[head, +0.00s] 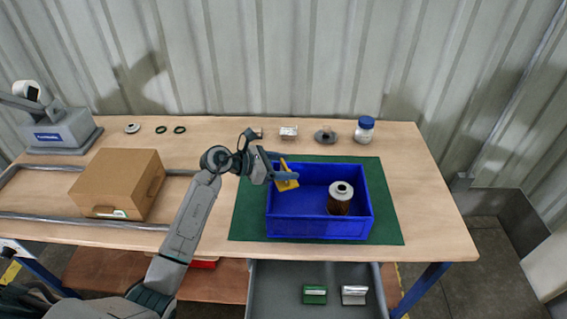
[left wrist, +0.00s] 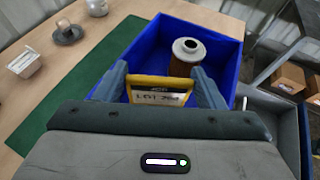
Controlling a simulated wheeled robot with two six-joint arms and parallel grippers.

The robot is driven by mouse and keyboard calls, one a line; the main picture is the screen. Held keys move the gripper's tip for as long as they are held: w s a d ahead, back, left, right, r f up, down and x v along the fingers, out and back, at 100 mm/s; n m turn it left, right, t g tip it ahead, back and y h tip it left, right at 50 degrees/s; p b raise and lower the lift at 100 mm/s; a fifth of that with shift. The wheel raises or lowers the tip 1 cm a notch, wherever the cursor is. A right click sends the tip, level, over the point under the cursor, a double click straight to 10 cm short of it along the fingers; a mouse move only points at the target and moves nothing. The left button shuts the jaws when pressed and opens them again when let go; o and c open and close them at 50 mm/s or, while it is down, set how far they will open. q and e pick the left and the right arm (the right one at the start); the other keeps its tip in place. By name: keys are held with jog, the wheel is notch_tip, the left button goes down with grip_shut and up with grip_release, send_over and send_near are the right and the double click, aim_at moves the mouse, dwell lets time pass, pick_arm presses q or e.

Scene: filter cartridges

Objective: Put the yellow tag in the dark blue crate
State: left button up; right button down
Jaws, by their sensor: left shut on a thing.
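The yellow tag (head: 286,181) is held between the fingers of my left gripper (head: 285,167), over the left part of the dark blue crate (head: 318,228). In the left wrist view, the yellow tag (left wrist: 160,90) with a white printed label sits between the two fingers of my left gripper (left wrist: 160,82). The dark blue crate (left wrist: 221,48) lies beyond it. A brown filter cartridge with a white top (head: 340,199) stands inside the crate at the right; it also shows in the left wrist view (left wrist: 186,52). My right gripper is not in view.
The crate stands on a green mat (head: 388,225). A cardboard box (head: 118,184) is at the left. A blue-lidded jar (head: 364,130) and several small parts line the back of the table. An open drawer (head: 285,285) below holds a green part and a silver part.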

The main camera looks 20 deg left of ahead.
pick_arm(q)
jog(key=shift+f, duration=0.35)
jog(key=shift+f+b, duration=0.65)
jog(key=shift+b, duration=0.05)
jog(key=o, duration=1)
jog(key=shift+r, duration=0.15)
